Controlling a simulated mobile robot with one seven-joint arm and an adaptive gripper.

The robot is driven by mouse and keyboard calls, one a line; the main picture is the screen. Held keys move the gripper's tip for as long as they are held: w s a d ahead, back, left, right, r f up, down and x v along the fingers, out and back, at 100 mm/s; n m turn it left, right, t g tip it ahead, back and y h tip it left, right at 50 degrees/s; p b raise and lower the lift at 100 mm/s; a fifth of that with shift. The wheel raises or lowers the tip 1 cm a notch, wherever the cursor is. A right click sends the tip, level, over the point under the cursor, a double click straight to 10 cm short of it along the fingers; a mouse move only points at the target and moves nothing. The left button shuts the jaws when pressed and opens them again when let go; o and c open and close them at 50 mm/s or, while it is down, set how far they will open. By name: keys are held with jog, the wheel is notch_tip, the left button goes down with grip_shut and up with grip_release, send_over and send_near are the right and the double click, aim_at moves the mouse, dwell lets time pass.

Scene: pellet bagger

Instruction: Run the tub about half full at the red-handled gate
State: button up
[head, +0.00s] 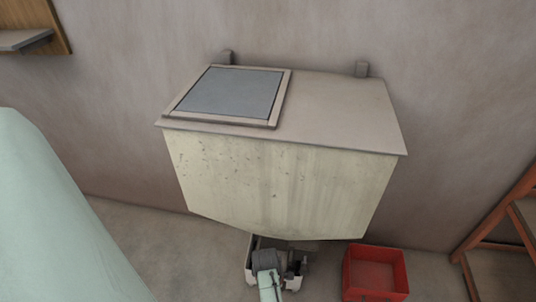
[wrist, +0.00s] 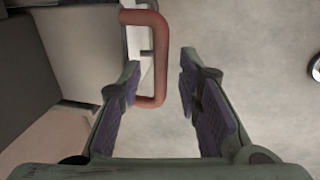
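The red handle (wrist: 157,58) of the gate is a loop fixed to a pale plate in the wrist view. My gripper (wrist: 160,82) is open; the lower end of the handle shows between its two fingers, nearer the left one. I cannot tell the depth between them. In the head view my gripper (head: 281,278) is below the front of a large cream hopper (head: 280,185), which hides the gate.
A red crate (head: 376,271) stands on the floor to the right of my gripper. The hopper has a grey lid panel (head: 231,92) on top. A wooden frame (head: 501,228) stands at the far right. Bare floor (head: 165,240) lies left of the pale box.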

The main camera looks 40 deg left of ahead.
grip_shut()
dwell(0.7)
